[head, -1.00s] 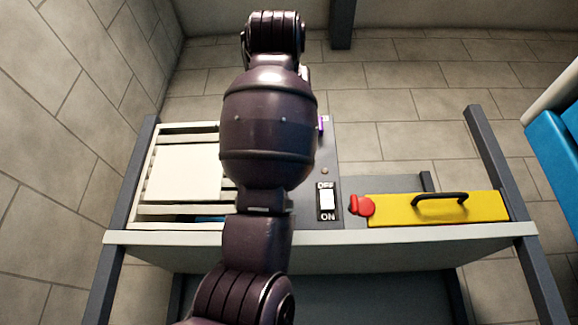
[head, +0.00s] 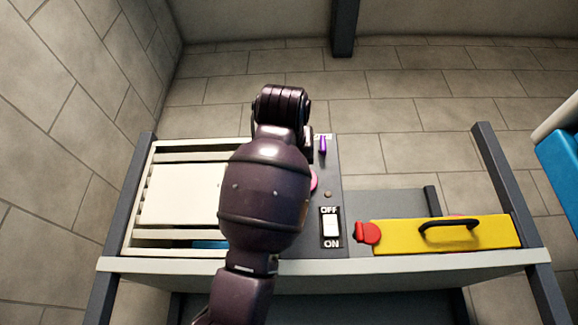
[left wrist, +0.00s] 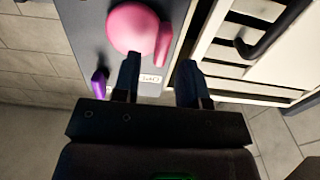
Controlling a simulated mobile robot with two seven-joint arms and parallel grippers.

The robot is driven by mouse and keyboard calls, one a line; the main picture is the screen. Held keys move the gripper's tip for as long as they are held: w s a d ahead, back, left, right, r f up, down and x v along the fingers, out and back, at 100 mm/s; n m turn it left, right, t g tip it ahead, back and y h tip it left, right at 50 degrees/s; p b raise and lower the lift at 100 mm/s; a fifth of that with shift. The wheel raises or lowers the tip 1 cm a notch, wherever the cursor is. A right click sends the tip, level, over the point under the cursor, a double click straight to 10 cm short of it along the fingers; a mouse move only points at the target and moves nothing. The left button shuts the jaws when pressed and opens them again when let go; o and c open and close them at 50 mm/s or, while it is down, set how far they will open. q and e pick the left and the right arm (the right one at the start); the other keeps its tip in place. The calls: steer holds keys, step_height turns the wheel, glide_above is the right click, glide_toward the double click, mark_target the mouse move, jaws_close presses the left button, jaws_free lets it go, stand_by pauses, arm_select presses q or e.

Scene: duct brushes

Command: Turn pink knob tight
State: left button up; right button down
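The pink knob (left wrist: 132,27) is round with a raised bar-like grip (left wrist: 162,45) on its right side in the left wrist view. It sits on a dark grey panel. In the head view only its right edge (head: 314,181) shows beside my arm, which hides the rest. My left gripper (left wrist: 158,82) is open, its two dark fingers apart and empty. In the left wrist view the fingertips are just below the knob, the left one close to it. I cannot tell if they touch. The left gripper is hidden in the head view. My right gripper is in neither view.
A purple lever (head: 323,145) stands at the panel's back. An OFF/ON switch (head: 330,227) is at the front. A white slatted unit (head: 180,195) lies left. A yellow cover (head: 475,233) with black handle and red latch (head: 368,233) lies right. A blue object (head: 563,165) is far right.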

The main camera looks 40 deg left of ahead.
arm_select(q)
steer(key=x, duration=0.3)
steer(key=shift+p, duration=0.3)
jaws_close()
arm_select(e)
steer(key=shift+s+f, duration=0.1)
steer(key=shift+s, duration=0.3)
